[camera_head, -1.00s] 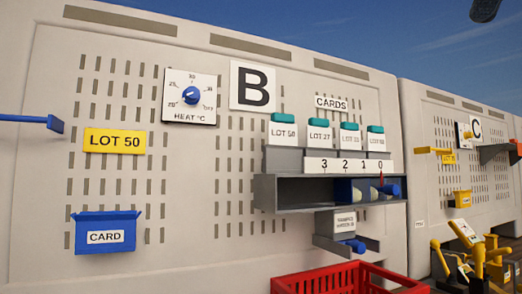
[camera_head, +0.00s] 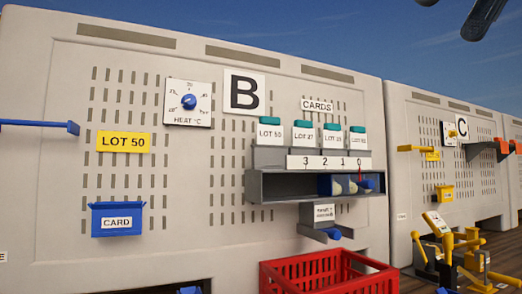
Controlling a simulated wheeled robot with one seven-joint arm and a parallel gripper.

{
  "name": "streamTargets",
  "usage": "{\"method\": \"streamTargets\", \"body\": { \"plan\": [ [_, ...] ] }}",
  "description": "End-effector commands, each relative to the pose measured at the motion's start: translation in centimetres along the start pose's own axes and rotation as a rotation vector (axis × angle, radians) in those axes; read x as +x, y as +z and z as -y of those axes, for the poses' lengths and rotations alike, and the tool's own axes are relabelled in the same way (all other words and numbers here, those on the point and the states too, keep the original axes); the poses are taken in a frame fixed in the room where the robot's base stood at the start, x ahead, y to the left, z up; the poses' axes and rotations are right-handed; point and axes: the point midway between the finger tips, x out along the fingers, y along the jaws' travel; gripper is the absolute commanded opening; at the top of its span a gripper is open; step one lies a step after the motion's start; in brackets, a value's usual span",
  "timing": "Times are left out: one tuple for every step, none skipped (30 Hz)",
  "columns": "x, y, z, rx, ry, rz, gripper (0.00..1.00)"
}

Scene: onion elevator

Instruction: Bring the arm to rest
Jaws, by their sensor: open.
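Two dark finger-like parts of my gripper (camera_head: 450,19) show at the top right edge, against the sky. They are apart with nothing between them, and the rest of my arm is out of view. My gripper is well clear of the panels and touches nothing visible. The pale panel B (camera_head: 215,195) fills the left and middle. It carries a heat dial (camera_head: 189,102) with a blue knob, a yellow LOT 50 sign (camera_head: 123,142) and a blue card bin (camera_head: 116,220).
A grey shelf (camera_head: 285,190) on panel B holds blue pieces at its right end, below several teal-topped lot cards. A red crate (camera_head: 325,275) stands below. Panel C (camera_head: 425,140) and yellow levers (camera_head: 450,250) are at the right. Open sky surrounds my gripper.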

Motion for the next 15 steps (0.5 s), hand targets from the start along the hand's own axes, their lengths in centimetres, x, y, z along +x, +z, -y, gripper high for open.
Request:
{"method": "streamTargets", "body": {
  "plan": [
    [0.6, -0.1, -0.3, 0.004, -0.021, -0.012, 1.0],
    [0.9, -0.2, -0.5, 0.007, -0.032, -0.021, 1.0],
    [1.4, -0.3, -0.7, 0.01, -0.047, -0.034, 1.0],
    [1.8, -0.4, -0.8, 0.012, -0.062, -0.044, 1.0],
    [2.2, -0.5, -1.0, 0.014, -0.075, -0.055, 1.0],
    [2.7, -0.6, -1.2, 0.019, -0.093, -0.071, 1.0],
    [3.2, -0.7, -1.4, 0.022, -0.109, -0.084, 1.0],
    [3.6, -0.8, -1.7, 0.026, -0.124, -0.097, 1.0],
    [4.3, -1.0, -2.0, 0.033, -0.148, -0.117, 1.0],
    [5.0, -1.1, -2.2, 0.038, -0.167, -0.133, 1.0],
    [5.6, -1.2, -2.4, 0.044, -0.186, -0.151, 1.0],
    [6.6, -1.4, -2.8, 0.055, -0.216, -0.176, 1.0],
    [7.4, -1.5, -3.1, 0.064, -0.239, -0.199, 1.0],
    [8.3, -1.6, -3.4, 0.073, -0.264, -0.221, 1.0],
    [9.4, -1.7, -3.7, 0.088, -0.296, -0.254, 1.0]
  ]
}}
